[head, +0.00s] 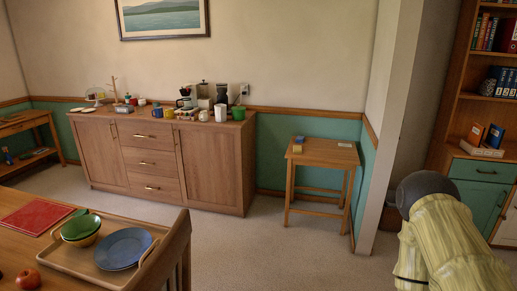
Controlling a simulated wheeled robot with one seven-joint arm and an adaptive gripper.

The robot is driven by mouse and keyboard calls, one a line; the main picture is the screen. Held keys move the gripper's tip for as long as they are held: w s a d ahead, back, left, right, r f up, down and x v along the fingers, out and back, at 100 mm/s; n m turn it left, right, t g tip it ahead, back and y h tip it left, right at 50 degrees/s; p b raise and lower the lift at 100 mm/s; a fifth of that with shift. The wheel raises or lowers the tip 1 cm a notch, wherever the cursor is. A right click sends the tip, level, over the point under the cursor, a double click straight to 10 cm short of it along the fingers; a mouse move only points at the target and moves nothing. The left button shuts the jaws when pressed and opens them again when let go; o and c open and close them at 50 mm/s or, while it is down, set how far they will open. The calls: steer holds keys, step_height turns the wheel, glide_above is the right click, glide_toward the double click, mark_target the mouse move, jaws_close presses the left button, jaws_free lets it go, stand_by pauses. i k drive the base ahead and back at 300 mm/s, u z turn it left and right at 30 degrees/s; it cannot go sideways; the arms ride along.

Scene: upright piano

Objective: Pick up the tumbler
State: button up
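Several small cups and vessels stand on the wooden sideboard (211,133) against the back wall. A green cup-shaped vessel (238,114) stands near its right end. A white cup-shaped vessel (220,113) stands just left of it. They are too small and far off to tell which, if either, is the tumbler. My gripper is not in view, and nothing on the sideboard is seen being held.
A coffee maker (185,97) stands behind the cups. The dining table (18,250) at the lower left bears a tray (85,266) and a red mat (36,217); a chair (170,252) stands beside it. A small side table (323,153) stands right of open floor (255,240).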

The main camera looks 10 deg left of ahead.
mark_target(109, 104)
steer(key=i, duration=4.05)
steer(key=u, duration=2.9)
steer(key=i, duration=4.65)
steer(key=u, duration=0.05)
